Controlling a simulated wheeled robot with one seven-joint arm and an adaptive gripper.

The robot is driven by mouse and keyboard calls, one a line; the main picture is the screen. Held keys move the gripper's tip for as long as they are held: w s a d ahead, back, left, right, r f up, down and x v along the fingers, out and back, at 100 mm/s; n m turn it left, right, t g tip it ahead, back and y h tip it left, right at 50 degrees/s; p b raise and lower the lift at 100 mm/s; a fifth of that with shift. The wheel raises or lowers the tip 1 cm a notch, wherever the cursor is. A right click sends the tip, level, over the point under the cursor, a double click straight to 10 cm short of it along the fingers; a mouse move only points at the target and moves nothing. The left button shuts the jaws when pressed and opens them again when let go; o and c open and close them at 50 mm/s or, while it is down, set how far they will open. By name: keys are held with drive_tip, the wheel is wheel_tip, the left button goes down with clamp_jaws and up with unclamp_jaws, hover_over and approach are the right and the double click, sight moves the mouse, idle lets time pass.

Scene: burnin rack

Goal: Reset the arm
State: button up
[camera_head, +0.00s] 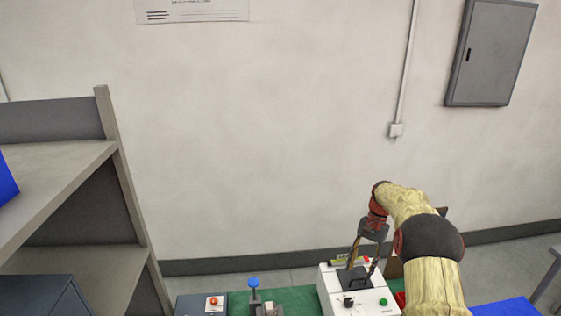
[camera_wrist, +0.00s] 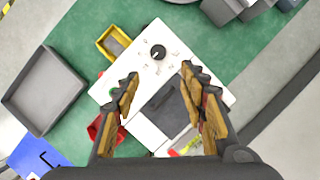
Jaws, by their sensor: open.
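My gripper (camera_head: 363,262) is open over a white box-shaped device (camera_head: 330,287) on a green mat. In the wrist view my gripper (camera_wrist: 158,80) has its two fingers spread apart, with nothing between them but the white device (camera_wrist: 140,118) below. The device has a black knob (camera_wrist: 158,52) and a dark square panel (camera_wrist: 165,108) on top. In the head view it also shows a green button (camera_head: 383,302). My arm reaches in from the lower right, and its gripper points down.
A small device with a blue knob (camera_head: 253,282) and a box with an orange button (camera_head: 213,301) stand left of the white device. A shelf (camera_head: 128,190) rises at left. The wrist view shows a grey tray (camera_wrist: 22,88), a yellow bin (camera_wrist: 101,43) and a red bin (camera_wrist: 93,128).

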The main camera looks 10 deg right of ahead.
drive_tip(key=s+f+n, duration=0.1)
drive_tip(key=s+f, duration=0.2)
drive_tip(key=f, duration=0.1)
drive_tip(key=s+a+r+n+t+h+b, duration=0.15)
drive_tip(key=s+a+r+b, duration=0.25)
drive_tip(key=s, duration=0.4)
drive_tip(key=s+a+r+n+t+h+b, duration=0.1)
drive_tip(key=s+a+r+n+t+b, duration=0.2)
drive_tip(key=s, duration=0.5)
drive_tip(key=s+a+n+t+b, duration=0.1)
drive_tip(key=s+a+t+b, duration=0.1)
drive_tip(key=s+a+b, duration=0.3)
drive_tip(key=s+a+n+t+b, duration=0.2)
drive_tip(key=s+a+b, duration=0.2)
drive_tip(key=s, duration=0.8)
drive_tip(key=shift+s+a+b, duration=0.3)
drive_tip(key=shift+a+b, duration=0.05)
drive_tip(key=shift+b, duration=0.9)
